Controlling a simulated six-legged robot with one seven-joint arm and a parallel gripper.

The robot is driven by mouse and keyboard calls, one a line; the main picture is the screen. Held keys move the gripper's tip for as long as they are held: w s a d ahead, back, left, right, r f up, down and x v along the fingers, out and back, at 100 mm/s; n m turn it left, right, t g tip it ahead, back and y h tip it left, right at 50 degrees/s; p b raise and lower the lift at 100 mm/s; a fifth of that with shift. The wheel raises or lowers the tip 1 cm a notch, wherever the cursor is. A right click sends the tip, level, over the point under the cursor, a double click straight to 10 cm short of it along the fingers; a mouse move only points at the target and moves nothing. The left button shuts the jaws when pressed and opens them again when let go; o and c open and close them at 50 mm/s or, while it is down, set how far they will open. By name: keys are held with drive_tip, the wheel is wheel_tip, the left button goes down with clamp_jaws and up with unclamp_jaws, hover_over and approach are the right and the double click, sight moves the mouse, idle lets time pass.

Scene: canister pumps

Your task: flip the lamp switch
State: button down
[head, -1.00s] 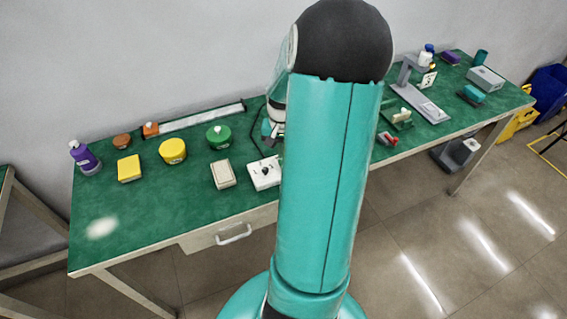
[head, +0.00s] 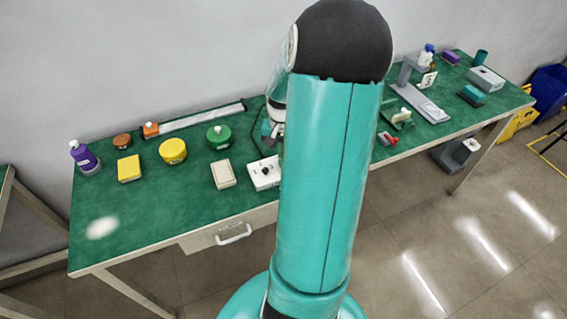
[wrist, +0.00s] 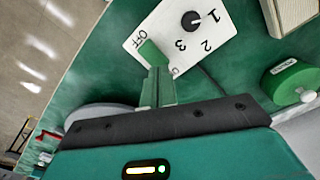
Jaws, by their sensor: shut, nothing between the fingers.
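The white switch box (wrist: 185,35) has a black dial marked 1, 2, 3 and a green rocker (wrist: 152,52) beside the word OFF. Another label beside the rocker is mostly hidden by the fingers. My gripper (wrist: 156,75) is shut and empty, its fingertips at or just in front of the rocker; I cannot tell whether they touch. Which way the rocker is tipped is unclear. In the head view the same white box (head: 262,174) lies near the table's front edge, its right side covered by my arm.
A beige box (head: 223,174) stands left of the switch box. A green round canister (head: 219,136) stands behind it; a yellow canister (head: 173,150) is farther left. A grey stand (head: 420,102) is to the right on the green table (head: 130,225). The table's front left is clear.

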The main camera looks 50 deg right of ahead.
drive_tip(key=shift+f, duration=0.95)
idle(0.6)
drive_tip(key=shift+r, duration=3.55)
